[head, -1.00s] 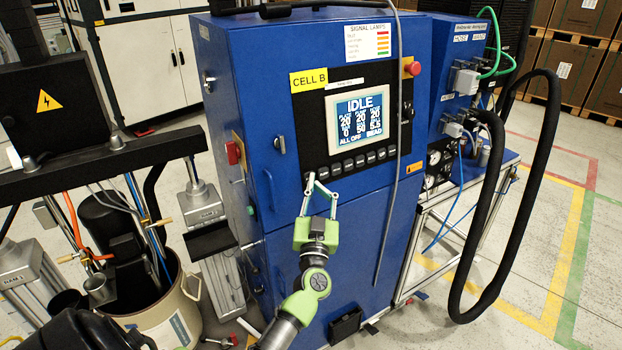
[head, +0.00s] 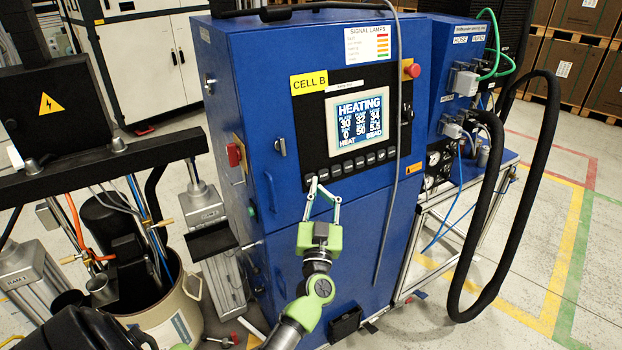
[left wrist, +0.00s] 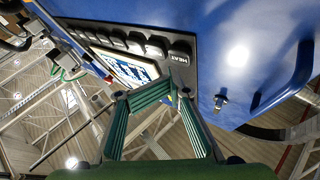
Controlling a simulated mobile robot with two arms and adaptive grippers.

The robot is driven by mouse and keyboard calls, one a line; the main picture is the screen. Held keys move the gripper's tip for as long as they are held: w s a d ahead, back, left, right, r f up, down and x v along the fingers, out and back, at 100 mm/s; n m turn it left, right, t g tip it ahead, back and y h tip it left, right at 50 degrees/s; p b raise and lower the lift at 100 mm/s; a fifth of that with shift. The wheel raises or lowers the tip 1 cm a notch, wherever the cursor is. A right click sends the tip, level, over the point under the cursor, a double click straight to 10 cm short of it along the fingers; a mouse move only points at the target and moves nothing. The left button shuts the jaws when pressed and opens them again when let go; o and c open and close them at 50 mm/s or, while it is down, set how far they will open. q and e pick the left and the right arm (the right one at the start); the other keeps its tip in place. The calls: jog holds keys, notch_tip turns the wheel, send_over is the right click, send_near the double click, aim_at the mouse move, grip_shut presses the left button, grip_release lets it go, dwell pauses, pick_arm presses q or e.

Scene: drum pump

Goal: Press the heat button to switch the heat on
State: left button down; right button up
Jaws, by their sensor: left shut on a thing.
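The heat button (left wrist: 179,56), marked HEAT, is the end button of the row on the blue cabinet's dark panel. In the head view it is the leftmost button (head: 323,175), close to my fingertips. My left gripper (head: 314,181) is at the panel's lower left corner. Its green jointed fingers bend together at the tips, which also show in the left wrist view (left wrist: 179,87), beside the heat button. What lies between the tips cannot be made out, nor whether they touch the button. The screen (head: 359,121) reads HEATING, with HEAT at its lower left. My right gripper is not in view.
A red knob (head: 411,70) sits at the panel's upper right. A grey cable (head: 396,200) hangs down the cabinet front. A thick black hose (head: 549,150) loops at the right. A drum (head: 180,310) with hoses stands at the left.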

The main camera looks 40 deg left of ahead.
pick_arm(q)
jog(key=d+p, duration=0.1)
jog(key=s+d, duration=0.1)
jog(key=d, duration=0.1)
jog(key=d+p, duration=0.1)
jog(key=shift+s+d+r+p, duration=0.3)
jog(key=shift+s+r+p, duration=0.05)
jog(key=shift+s+r, duration=0.05)
dwell(0.8)
